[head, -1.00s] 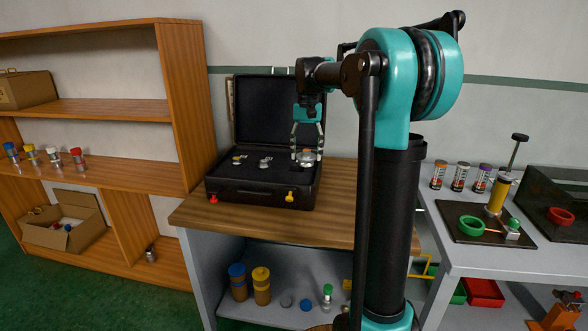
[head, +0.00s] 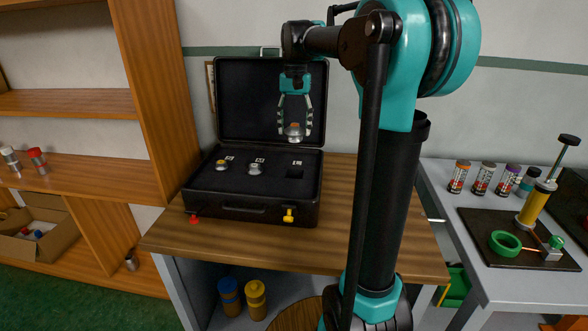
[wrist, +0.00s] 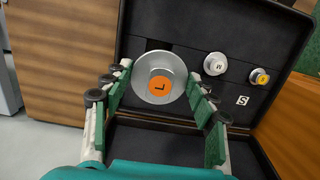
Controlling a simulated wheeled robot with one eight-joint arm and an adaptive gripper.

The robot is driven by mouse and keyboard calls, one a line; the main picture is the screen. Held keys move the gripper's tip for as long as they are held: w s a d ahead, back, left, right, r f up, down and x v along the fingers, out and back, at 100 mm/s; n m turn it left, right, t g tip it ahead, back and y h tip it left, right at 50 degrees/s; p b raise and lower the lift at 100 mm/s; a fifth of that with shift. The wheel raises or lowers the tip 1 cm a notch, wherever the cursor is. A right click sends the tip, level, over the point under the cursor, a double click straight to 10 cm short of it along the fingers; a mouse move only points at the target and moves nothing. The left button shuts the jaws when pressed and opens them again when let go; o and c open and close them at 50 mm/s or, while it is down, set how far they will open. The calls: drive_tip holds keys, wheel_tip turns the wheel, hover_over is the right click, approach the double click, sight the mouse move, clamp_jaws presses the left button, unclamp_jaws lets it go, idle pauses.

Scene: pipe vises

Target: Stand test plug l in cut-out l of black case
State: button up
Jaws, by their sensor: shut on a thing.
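Test plug l (head: 294,132) is a silver disc with an orange top. In the wrist view it (wrist: 160,84) bears the letter L. My gripper (head: 295,124) points down and is shut on the plug, which hangs above the right part of the open black case (head: 240,207). Cut-out l (head: 295,174) is a dark, empty square at the right of the case's foam, below the plug. In the wrist view the plug, between my fingertips (wrist: 160,72), hides part of the foam.
Plug M (head: 255,169) and yellow-topped plug S (head: 221,165) stand in the case to the left. The raised lid (head: 240,100) is behind my gripper.

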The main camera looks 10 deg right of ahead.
sight(295, 169)
wheel_tip(295, 169, down, 14)
idle(0.5)
drive_tip(key=shift+s+f, duration=0.15)
drive_tip(key=shift+f, duration=0.2)
drive_tip(key=shift+f, duration=0.25)
drive_tip(key=shift+c, duration=1)
drive_tip(key=o, duration=1.5)
drive_tip(key=r, duration=0.4)
drive_tip(key=w+r, duration=0.1)
drive_tip(key=r, duration=0.8)
drive_tip(key=shift+w+d, duration=0.25)
drive_tip(key=shift+w, duration=0.05)
